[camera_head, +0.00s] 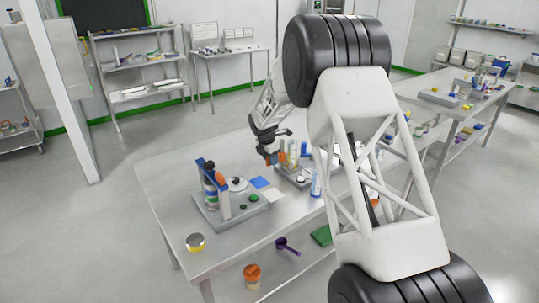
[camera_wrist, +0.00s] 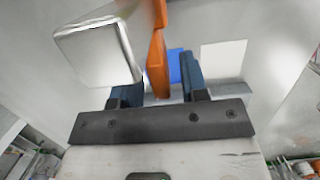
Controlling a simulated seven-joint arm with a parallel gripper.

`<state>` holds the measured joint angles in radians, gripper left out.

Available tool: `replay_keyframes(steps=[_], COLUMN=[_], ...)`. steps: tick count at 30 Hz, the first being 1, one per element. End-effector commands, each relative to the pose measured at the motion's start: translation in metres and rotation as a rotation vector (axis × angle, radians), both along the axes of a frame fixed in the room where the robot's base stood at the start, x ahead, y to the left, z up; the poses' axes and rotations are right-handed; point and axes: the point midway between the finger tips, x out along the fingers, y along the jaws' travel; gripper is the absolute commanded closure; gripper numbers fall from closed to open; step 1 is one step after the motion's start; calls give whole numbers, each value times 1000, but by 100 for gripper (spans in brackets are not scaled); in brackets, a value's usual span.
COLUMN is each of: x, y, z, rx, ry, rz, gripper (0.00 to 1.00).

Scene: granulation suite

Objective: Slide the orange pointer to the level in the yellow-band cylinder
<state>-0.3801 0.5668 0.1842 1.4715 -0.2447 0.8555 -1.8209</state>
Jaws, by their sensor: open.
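The orange pointer (camera_wrist: 157,62) stands between the two blue fingers of my gripper (camera_wrist: 160,76) in the wrist view, nearer the left finger in the picture. A gap shows on its right side; contact on the left cannot be told. In the head view my gripper (camera_head: 268,148) is open, beside a small stand (camera_head: 290,177) at the table's far side, with the orange pointer (camera_head: 282,158) close by. Upright cylinders (camera_head: 292,153) stand on it just right of my gripper. The yellow band and the liquid level are too small to make out.
A pale grey block (camera_wrist: 92,55) is close to the left finger in the wrist view. A second stand (camera_head: 226,210) with a blue-and-orange device is on the table's left.

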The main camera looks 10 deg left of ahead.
Motion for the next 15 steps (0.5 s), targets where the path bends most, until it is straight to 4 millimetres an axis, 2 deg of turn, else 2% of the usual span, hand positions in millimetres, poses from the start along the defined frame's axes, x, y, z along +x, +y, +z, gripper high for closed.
replay_keyframes(steps=[15], x=[2], y=[-1], z=[-9], rx=[1], ry=[-1], rz=[0], gripper=[60])
